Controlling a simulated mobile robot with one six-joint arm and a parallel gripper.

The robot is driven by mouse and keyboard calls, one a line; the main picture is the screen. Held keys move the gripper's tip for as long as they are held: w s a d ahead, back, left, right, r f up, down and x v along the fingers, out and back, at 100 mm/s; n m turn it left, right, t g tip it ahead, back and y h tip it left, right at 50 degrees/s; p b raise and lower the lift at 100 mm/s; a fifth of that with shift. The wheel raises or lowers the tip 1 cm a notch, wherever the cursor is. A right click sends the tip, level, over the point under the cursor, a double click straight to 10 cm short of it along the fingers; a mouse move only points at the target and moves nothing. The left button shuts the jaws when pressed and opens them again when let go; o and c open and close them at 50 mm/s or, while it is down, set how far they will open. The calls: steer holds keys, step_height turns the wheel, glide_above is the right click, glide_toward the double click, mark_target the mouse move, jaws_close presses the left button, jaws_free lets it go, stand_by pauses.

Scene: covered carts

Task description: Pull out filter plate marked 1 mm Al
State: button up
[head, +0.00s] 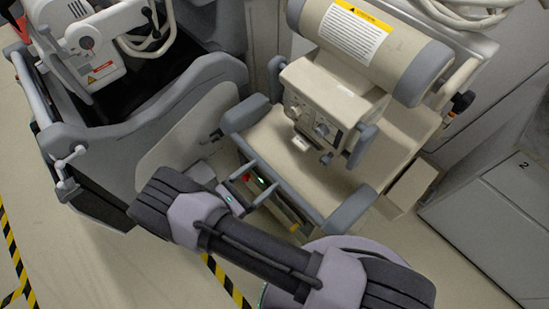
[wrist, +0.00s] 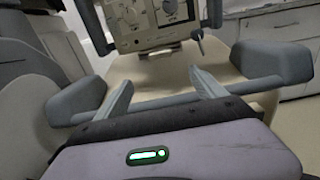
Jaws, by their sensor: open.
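No marking "1 mm Al" is legible in either view, so I cannot tell which part is the filter plate. A beige control box with knobs (head: 318,108) hangs under the large cylinder of the cart at right, with a small pale tab (head: 300,143) at its lower front. The box's lower part also shows at the top of the wrist view (wrist: 150,22). My gripper (head: 262,174) is open, with nothing seen between its fingers, over the front edge of the cart. In the wrist view my gripper (wrist: 160,90) points toward the box, which is apart from and beyond the fingertips.
A grey handle bar (wrist: 250,86) with padded ends crosses near my fingers. The beige cylinder (head: 375,45) carries a warning label. Another machine with grey covers (head: 150,95) stands at left. A cabinet marked 2 (head: 505,205) is at right. Floor is free at lower left.

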mark_target(297, 147)
steer(key=b+x, duration=0.2)
steer(key=x, duration=1.3)
steer(key=shift+w+d, duration=0.2)
steer(key=c, duration=1.6)
steer(key=shift+o, duration=0.2)
steer(key=shift+b+v, duration=0.7)
steer(key=shift+v, duration=4.55)
